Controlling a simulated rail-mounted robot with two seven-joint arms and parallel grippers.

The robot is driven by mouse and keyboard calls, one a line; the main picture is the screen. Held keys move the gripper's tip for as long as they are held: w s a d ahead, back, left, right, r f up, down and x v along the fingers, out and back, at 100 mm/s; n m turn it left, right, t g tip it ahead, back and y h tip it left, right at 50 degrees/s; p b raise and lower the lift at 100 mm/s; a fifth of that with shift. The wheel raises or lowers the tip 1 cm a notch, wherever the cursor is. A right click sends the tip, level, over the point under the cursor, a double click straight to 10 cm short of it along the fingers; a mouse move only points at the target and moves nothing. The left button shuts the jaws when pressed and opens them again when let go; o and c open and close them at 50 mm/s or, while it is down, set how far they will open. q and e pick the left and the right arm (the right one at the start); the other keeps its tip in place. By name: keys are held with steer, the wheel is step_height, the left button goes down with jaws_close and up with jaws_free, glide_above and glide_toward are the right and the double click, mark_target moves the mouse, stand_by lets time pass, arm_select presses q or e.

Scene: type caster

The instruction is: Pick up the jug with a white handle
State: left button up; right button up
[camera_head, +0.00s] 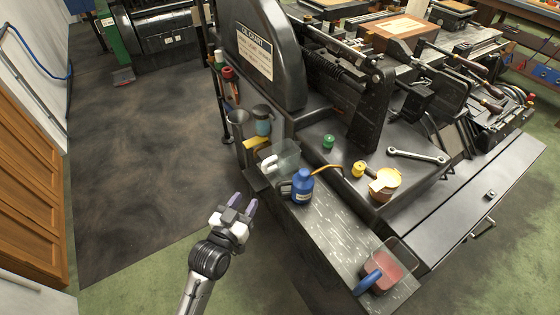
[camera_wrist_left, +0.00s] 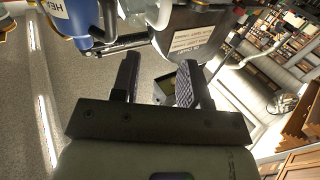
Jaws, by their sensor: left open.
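The clear jug (camera_head: 284,155) with a white handle (camera_head: 268,162) stands at the left end of the machine's front ledge, behind the blue bottle. Its white handle faces left, towards my left arm's side. Part of a pale, clear shape that looks like this jug shows at the top of the left wrist view (camera_wrist_left: 152,12). My left gripper (camera_head: 243,203) is open and empty, in front and to the left of the jug, apart from it, over the floor. Its two dark fingers also show in the left wrist view (camera_wrist_left: 160,74). My right gripper is not in view.
A blue bottle (camera_head: 302,188) with a thin spout stands close to the jug. A second jug (camera_head: 398,268) with a blue handle and red contents stands at the ledge's near right end. The ledge (camera_head: 338,228) between them is clear. A tan pot (camera_head: 385,184) stands behind.

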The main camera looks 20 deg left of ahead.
mark_target(266, 170)
arm_select(q)
steer(key=w, duration=0.2)
steer(key=w+d+b, duration=0.1)
steer(key=w, duration=0.2)
steer(key=w+b, duration=0.1)
steer(key=w, duration=0.2)
steer(key=shift+d, duration=0.15)
steer(key=w+b, duration=0.2)
steer(key=w, duration=0.2)
steer(key=shift+w+d+f+b, duration=0.15)
steer(key=shift+w+d+b, duration=0.1)
steer(key=shift+b, duration=0.15)
steer(key=shift+w, duration=0.4)
steer(key=shift+c, duration=0.2)
jaws_close()
